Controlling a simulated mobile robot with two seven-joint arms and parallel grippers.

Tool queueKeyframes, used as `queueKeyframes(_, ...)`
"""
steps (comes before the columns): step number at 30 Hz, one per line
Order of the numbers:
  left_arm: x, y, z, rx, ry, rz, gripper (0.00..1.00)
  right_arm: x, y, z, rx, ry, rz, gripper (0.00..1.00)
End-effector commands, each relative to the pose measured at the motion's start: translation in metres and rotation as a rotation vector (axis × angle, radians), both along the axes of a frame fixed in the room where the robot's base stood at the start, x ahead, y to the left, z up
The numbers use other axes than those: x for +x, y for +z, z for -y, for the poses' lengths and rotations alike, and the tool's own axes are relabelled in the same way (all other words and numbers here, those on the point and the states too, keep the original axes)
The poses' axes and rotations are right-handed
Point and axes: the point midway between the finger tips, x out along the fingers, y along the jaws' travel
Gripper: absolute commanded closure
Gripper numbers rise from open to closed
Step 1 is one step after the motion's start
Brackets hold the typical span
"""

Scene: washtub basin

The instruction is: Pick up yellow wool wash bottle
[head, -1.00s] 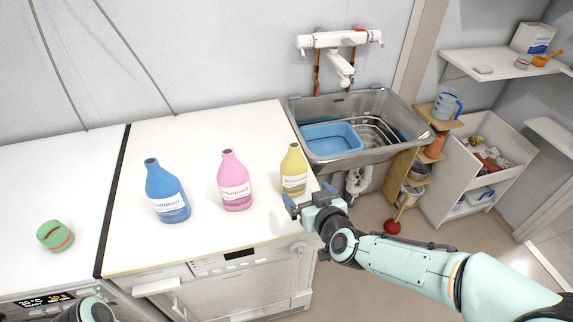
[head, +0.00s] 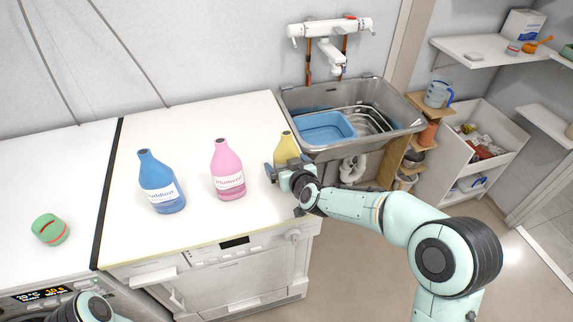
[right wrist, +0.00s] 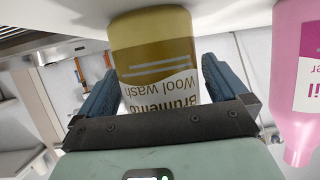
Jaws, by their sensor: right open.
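The yellow wool wash bottle (head: 286,148) stands on the white top near its right end; its lower part is hidden behind my right gripper (head: 286,170). In the right wrist view the bottle (right wrist: 152,48) appears upside down, its white label reading "Wool wash". The two blue fingers of my right gripper (right wrist: 158,80) lie on either side of the bottle, open, with a gap visible at least on the left side. My left gripper is not in view; only part of my left arm shows at the lower left edge.
A pink bottle (head: 228,170) and a blue bottle (head: 160,183) stand to the left on the same top. A green container (head: 50,229) is farther left. A metal sink (head: 399,113) with a blue basin (head: 325,131) lies behind to the right.

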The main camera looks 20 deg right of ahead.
Motion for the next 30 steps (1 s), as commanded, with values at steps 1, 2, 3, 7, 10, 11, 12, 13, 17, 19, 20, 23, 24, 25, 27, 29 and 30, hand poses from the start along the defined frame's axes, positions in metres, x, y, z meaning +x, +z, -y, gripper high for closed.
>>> queueKeyframes(1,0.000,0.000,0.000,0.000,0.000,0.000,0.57,0.002,0.000,0.000,0.000,0.000,0.001,0.00)
queueKeyframes(2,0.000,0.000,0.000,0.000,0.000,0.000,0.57,0.003,-0.001,0.000,0.000,0.000,0.001,0.00)
queueKeyframes(3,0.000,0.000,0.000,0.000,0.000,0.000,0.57,0.003,-0.001,0.000,0.000,0.000,0.001,0.00)
queueKeyframes(7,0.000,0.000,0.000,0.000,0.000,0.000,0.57,0.003,-0.001,0.000,0.000,0.000,0.001,0.00)
queueKeyframes(10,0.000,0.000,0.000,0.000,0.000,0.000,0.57,0.002,-0.001,0.000,0.000,0.000,0.001,0.26)
queueKeyframes(11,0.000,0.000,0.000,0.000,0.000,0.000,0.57,0.002,-0.001,0.000,0.001,0.000,0.001,0.36)
queueKeyframes(12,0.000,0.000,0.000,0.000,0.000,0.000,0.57,0.002,-0.001,0.000,0.001,0.000,0.001,0.49)
queueKeyframes(13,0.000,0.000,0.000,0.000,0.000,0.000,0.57,0.002,-0.001,0.000,0.001,0.000,0.001,0.59)
queueKeyframes(17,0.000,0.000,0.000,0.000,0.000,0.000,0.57,0.003,0.002,0.000,0.000,-0.001,0.007,0.77)
queueKeyframes(19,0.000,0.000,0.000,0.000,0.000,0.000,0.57,0.003,0.002,0.000,0.001,-0.001,0.007,0.77)
queueKeyframes(20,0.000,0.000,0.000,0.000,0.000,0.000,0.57,0.003,0.002,0.000,0.001,-0.001,0.007,0.77)
queueKeyframes(23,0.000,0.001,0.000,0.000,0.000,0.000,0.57,0.003,0.003,0.000,0.000,-0.001,0.007,0.77)
queueKeyframes(24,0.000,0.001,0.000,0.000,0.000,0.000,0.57,0.003,0.005,0.000,0.000,-0.001,0.007,0.77)
queueKeyframes(25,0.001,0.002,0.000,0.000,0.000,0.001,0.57,0.003,0.006,0.000,0.001,-0.002,0.007,0.77)
queueKeyframes(27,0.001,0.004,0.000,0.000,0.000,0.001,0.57,0.003,0.012,0.000,0.001,-0.002,0.008,0.77)
queueKeyframes(29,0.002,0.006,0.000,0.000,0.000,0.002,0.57,0.003,0.018,-0.001,0.000,-0.001,0.008,0.77)
queueKeyframes(30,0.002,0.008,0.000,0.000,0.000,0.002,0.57,0.003,0.024,-0.001,0.001,-0.001,0.009,0.77)
